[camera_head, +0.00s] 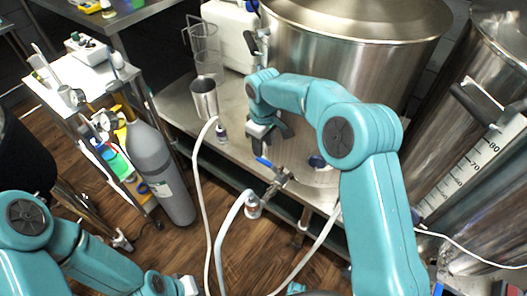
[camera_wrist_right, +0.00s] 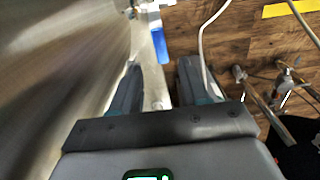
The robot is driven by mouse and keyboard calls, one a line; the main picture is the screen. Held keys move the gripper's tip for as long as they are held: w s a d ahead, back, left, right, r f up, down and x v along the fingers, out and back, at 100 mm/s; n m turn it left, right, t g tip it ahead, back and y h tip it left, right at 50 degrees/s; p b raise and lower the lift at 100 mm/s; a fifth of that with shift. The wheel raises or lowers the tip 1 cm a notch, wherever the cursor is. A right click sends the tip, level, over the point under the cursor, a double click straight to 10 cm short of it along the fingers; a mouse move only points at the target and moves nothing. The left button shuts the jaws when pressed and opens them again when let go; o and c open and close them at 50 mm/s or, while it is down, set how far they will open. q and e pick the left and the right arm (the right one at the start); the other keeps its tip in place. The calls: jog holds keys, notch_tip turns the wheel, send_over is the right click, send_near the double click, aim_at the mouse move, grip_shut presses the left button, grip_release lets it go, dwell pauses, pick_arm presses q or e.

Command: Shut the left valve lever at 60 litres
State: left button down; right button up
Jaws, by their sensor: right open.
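The left valve (camera_head: 280,180) sits low on the front of the large steel kettle (camera_head: 350,60). Its blue lever (camera_head: 264,163) points up and left from the valve, across the line of the outlet in the picture. A pale hose (camera_head: 233,212) hangs from the outlet. My right gripper (camera_head: 265,143) is above the lever, apart from it as far as I can see. In the right wrist view the jaws (camera_wrist_right: 162,85) are open and empty, with the blue lever (camera_wrist_right: 160,45) beyond their tips.
A litre scale (camera_head: 470,165) with marks up to 80 is on the steel vessel at right; its level is unclear. A steel jug (camera_head: 204,98) stands on the bench (camera_head: 175,98). A grey gas cylinder (camera_head: 162,165) and a trolley (camera_head: 75,72) stand left. Hoses hang before the bench.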

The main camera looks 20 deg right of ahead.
notch_tip(320, 180, up, 11)
jog(key=p, duration=0.1)
jog(key=shift+f+p, duration=0.2)
jog(key=shift+p, duration=0.1)
